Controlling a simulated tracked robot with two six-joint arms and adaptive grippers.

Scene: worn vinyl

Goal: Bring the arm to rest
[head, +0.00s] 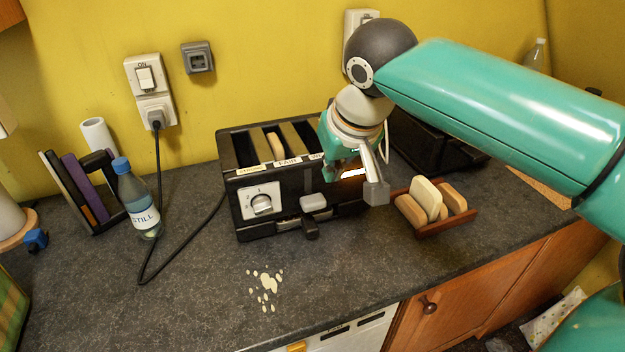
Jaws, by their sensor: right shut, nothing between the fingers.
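My right arm (490,110) is green with a dark grey joint and reaches in from the right. Its gripper (375,192) points down in front of the right end of the black toaster (255,218), left of the slice holder. The fingers are shut with nothing between them. They hide part of the toaster's right side. I cannot tell whether they touch the toaster. My left gripper is not in view.
A pale slice (277,147) stands in a toaster slot. A brown holder (455,224) with several slices is close right of the gripper. A bottle (138,200) and cable (180,262) are left. Pale spots (268,284) mark the front counter, which is otherwise clear.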

